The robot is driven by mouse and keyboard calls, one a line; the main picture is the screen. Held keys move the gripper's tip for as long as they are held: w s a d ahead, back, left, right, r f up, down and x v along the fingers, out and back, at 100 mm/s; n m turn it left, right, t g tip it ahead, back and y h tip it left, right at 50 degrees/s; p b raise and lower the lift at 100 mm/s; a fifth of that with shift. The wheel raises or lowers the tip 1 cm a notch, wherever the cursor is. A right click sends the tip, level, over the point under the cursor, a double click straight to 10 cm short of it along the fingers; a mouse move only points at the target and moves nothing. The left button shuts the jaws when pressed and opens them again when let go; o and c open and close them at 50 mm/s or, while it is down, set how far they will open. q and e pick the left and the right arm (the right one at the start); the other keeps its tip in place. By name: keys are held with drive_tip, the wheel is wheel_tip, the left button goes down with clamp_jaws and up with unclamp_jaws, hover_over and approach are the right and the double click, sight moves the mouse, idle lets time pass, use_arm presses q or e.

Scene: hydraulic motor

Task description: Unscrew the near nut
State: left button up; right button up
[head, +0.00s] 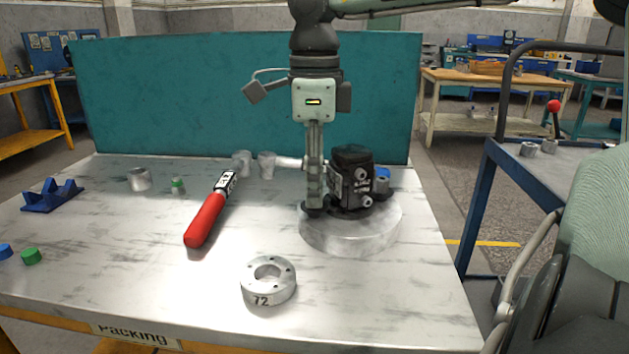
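The black hydraulic motor (352,160) stands upright on a round grey metal base (345,236) at the right of the table. Two silver round fittings show on its near side, one above the other. My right gripper (315,207) points straight down at the motor's left side, its fingertips low by the motor's foot, just above the base. The fingers are seen edge-on and overlap, so I cannot tell whether they are open or shut. The near nut is not clearly visible; the fingertips cover that part of the foot. My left gripper is not in view.
A red-handled tool (205,220) lies left of the base. A silver ring marked 72 (268,289) lies in front. A blue stand (52,195) and small green and blue caps are at left. A teal panel (190,100) closes the table's back. The front left is mostly clear.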

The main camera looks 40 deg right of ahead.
clamp_jaws()
drive_tip(key=n, duration=0.1)
drive_tip(key=n+p, duration=0.1)
drive_tip(key=shift+r+n, duration=0.2)
drive_tip(key=shift+n, duration=0.1)
drive_tip(key=n+p, duration=0.1)
drive_tip(key=n, duration=0.2)
drive_tip(key=shift+f, duration=0.15)
drive_tip(key=shift+n+p, duration=0.55)
drive_tip(key=shift+n, duration=0.45)
drive_tip(key=n, duration=0.2)
drive_tip(key=shift+n, duration=0.4)
unclamp_jaws()
